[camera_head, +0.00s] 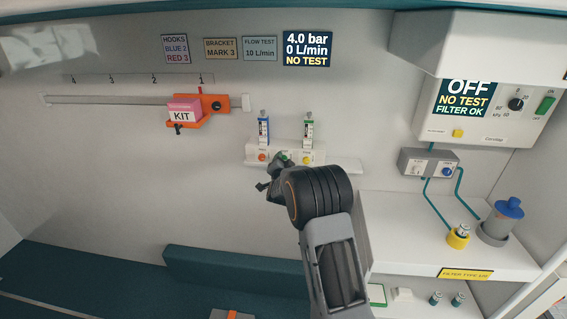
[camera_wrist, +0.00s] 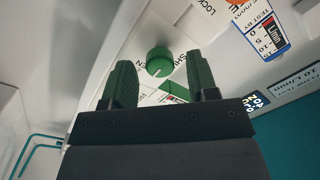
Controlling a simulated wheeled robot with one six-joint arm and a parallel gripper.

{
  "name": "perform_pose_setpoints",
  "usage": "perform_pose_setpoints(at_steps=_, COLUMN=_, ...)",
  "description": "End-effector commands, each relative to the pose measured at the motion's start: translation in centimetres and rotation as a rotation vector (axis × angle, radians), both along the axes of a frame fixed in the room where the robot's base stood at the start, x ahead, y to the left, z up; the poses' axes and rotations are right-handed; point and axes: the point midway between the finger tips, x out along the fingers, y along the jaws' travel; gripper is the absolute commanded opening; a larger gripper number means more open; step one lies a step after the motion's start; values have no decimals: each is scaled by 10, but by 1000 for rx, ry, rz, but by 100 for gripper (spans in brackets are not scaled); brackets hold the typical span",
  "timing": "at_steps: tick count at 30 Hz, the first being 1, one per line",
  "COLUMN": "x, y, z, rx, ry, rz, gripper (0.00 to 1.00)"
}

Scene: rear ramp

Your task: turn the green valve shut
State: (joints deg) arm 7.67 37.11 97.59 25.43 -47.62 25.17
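The green valve is a round knob (camera_wrist: 158,62) on a white panel. In the wrist view it shows between and beyond my two fingertips. My gripper (camera_wrist: 160,66) is open, with a finger on each side of the knob in the picture; I cannot tell whether either touches it. In the head view a bit of the green valve (camera_head: 284,156) shows on the white wall unit (camera_head: 257,149), between the orange and yellow knobs. My gripper (camera_head: 270,184) is close in front of it, and my wrist hides part of the unit.
Two flow meters, left (camera_head: 264,129) and right (camera_head: 308,129), stand on the unit. The wall display (camera_head: 307,49) reads 4.0 bar, 0 L/min, NO TEST. An orange bracket (camera_head: 211,106) with a pink kit box (camera_head: 184,108) hangs on the rail. A white counter (camera_head: 400,225) is at right.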

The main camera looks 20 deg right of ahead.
Motion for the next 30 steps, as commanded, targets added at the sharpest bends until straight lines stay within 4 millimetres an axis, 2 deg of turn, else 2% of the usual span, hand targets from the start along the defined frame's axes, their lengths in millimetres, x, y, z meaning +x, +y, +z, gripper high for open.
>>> perform_pose_setpoints(at_steps=2, x=0, y=0, z=0, rx=0, ry=0, rz=0, gripper=46)
perform_pose_setpoints(at_steps=15, x=0, y=0, z=0, rx=0, ry=0, rz=0, gripper=5)
perform_pose_setpoints(at_steps=23, x=0, y=0, z=-1, rx=-33, ry=18, rz=0, gripper=5)
perform_pose_setpoints(at_steps=30, x=0, y=1, z=-2, rx=-166, ry=92, rz=0, gripper=5)
